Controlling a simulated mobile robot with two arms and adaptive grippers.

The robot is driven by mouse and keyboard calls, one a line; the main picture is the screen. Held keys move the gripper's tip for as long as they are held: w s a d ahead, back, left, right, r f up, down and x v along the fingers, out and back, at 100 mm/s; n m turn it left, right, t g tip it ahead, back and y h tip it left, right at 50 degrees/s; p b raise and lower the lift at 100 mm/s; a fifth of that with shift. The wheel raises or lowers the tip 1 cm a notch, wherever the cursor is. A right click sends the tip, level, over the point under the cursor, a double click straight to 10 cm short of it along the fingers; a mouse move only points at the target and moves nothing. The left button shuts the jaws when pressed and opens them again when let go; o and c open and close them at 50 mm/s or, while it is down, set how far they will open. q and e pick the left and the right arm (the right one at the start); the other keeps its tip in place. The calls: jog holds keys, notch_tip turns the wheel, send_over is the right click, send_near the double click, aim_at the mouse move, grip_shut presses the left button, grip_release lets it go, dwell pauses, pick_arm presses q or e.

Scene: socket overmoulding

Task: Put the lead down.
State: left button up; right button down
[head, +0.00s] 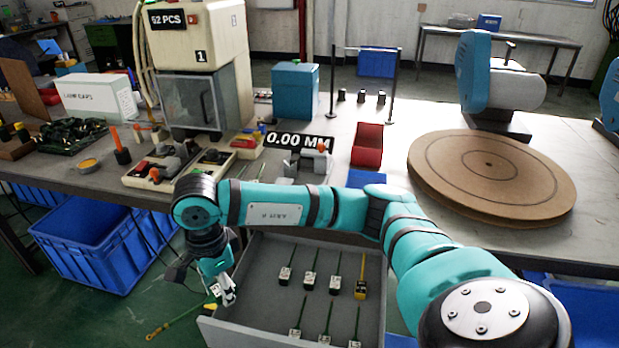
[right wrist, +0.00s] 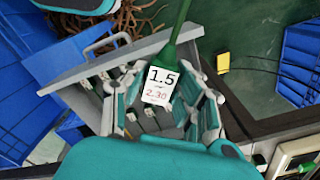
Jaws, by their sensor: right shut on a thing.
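My right gripper (head: 228,297) is shut on a green lead (head: 180,319) with a white tag. It hangs at the left side of an open grey drawer (head: 258,280). In the right wrist view the fingers (right wrist: 168,112) close around the lead (right wrist: 178,28), whose tag (right wrist: 160,85) reads 1.5 and 2.30. Several tagged green leads (head: 309,279) lie in two rows in the drawer, with one yellow-ended lead (head: 360,287) at the back right. The held lead's free end reaches left, outside the drawer. My left gripper is not in view.
Above the drawer the bench (head: 340,150) carries a beige machine (head: 203,37), a gauge with a 0.00 MM display (head: 300,141), a red bin (head: 367,144) and a round wooden turntable (head: 491,175). A blue crate (head: 90,250) stands on the floor at left.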

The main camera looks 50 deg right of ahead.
jog(key=w+d+f+m+b, duration=0.2)
jog(key=w+f+m+b, duration=0.3)
jog(key=m, duration=2.4)
send_near(244, 319)
notch_tip(244, 319, down, 3)
jog(key=shift+r+b, duration=0.1)
jog(key=shift+b, duration=0.6)
notch_tip(244, 319, down, 4)
jog(key=shift+r, duration=0.2)
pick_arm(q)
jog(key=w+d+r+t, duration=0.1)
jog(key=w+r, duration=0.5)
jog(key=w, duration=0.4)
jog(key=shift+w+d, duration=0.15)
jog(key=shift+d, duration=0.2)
pick_arm(e)
jog(key=shift+f, duration=0.3)
pick_arm(q)
jog(key=shift+b, duration=0.35)
pick_arm(e)
jog(key=shift+f, duration=0.1)
jog(key=c, duration=1.3)
grip_release()
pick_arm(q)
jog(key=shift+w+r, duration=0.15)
pick_arm(e)
jog(key=shift+o, duration=0.2)
